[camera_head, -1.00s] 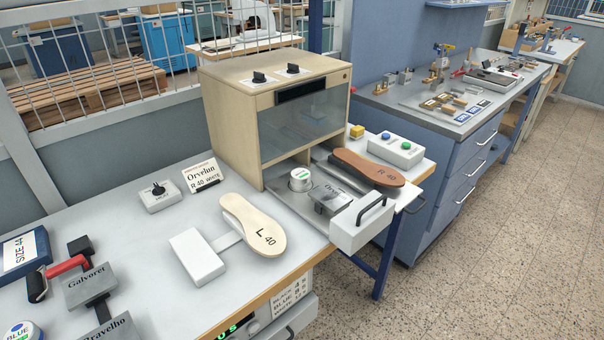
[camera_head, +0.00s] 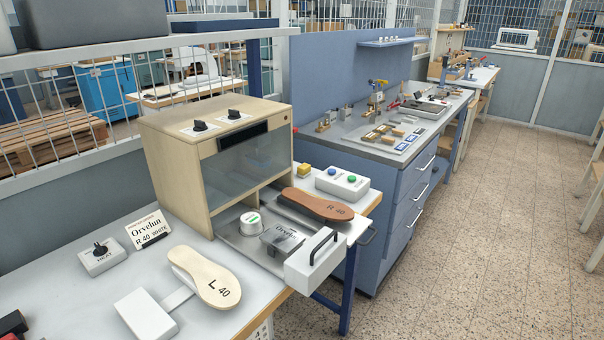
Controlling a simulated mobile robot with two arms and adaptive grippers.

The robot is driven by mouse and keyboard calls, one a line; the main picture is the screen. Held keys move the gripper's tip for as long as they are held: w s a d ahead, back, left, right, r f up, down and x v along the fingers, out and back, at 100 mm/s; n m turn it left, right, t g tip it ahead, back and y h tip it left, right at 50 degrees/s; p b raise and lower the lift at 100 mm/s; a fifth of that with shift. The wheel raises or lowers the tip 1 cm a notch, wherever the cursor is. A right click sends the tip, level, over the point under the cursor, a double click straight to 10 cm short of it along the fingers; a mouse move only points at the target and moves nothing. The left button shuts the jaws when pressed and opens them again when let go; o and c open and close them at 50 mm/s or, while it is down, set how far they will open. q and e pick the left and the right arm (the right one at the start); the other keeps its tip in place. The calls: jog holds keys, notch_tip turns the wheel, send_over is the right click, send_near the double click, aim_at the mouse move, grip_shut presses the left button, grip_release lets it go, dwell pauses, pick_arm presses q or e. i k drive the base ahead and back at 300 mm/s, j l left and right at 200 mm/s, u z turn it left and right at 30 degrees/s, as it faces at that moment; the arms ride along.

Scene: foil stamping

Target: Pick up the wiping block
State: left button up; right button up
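A small yellow block (camera_head: 304,170) sits on the table beside the wooden cabinet, behind the brown insole; it looks like the wiping block, but it is too small to be sure. The brown insole (camera_head: 316,204), marked R 40, lies on a support to the right of the cabinet's opening. A pale insole (camera_head: 205,276), marked L 40, rests on a white stand at the front. Neither of my grippers is in view.
A wooden cabinet (camera_head: 170,180) with a glass front stands behind a pulled-out drawer (camera_head: 313,262) with a black handle. A button box (camera_head: 342,184) stands right of the block. A blue workbench (camera_head: 388,218) with tools is beyond. The floor (camera_head: 480,270) at right is clear.

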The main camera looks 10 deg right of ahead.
aim_at(303, 170)
jog(key=i+l+u, duration=0.1)
jog(key=u, duration=0.3)
jog(key=l+u, duration=0.2)
jog(key=u, duration=0.2)
jog(key=i+l+u, duration=0.1)
jog(key=u, duration=0.3)
jog(key=l+u, duration=0.4)
jog(key=j, duration=0.1)
